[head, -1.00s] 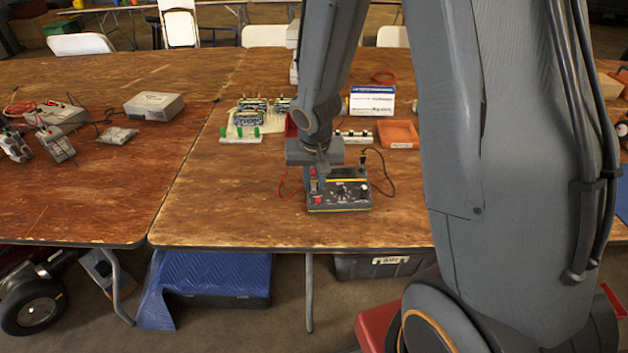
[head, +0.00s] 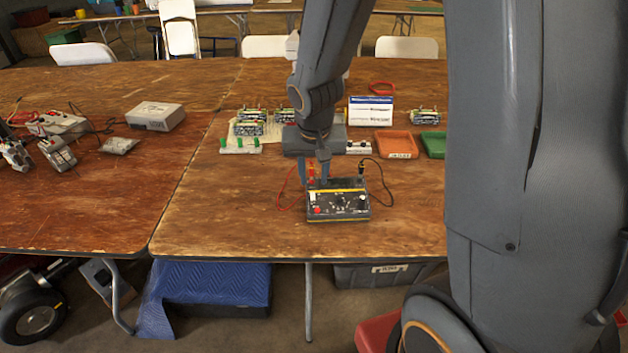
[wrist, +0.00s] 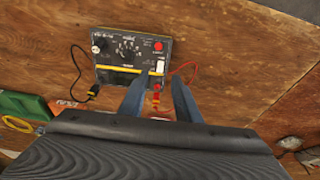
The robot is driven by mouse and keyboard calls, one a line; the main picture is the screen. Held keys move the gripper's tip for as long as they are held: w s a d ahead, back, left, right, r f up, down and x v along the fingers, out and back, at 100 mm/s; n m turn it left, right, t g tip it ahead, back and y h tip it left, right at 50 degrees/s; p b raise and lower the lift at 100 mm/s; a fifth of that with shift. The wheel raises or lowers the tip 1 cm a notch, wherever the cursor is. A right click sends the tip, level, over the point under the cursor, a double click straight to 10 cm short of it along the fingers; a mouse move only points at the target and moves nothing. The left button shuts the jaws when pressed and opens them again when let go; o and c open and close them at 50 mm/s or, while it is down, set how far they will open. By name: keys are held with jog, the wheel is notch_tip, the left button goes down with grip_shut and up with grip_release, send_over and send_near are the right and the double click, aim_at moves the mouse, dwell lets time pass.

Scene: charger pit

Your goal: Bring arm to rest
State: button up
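My gripper (head: 313,176) hangs over the back left corner of a black tester box (head: 340,205) on the wooden table. Its two blue-grey fingers are apart, with a gap between them also clear in the wrist view (wrist: 160,82). A red plug (wrist: 156,96) stands in the tester and shows through that gap, with no finger seen closed on it. A red lead (head: 283,190) and a black lead (head: 385,185) run from the box. The tester (wrist: 133,48) has a dial, knob and red button. My arm reaches down from the upper right.
Behind my gripper are circuit boards (head: 250,122), a white sign box (head: 371,111), an orange tray (head: 397,145) and a green tray (head: 433,146). A grey box (head: 157,116) and devices lie at left. The table front left of the tester is clear.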

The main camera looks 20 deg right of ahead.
jog(key=shift+s+r, duration=0.1)
jog(key=shift+r, duration=0.1)
dwell(0.3)
jog(key=s+r+n+g, duration=0.2)
jog(key=s+n, duration=0.1)
jog(key=s, duration=1.1)
jog(key=shift+s+d+r+y, duration=0.25)
jog(key=shift+d+r+y, duration=0.1)
jog(key=shift+y, duration=0.05)
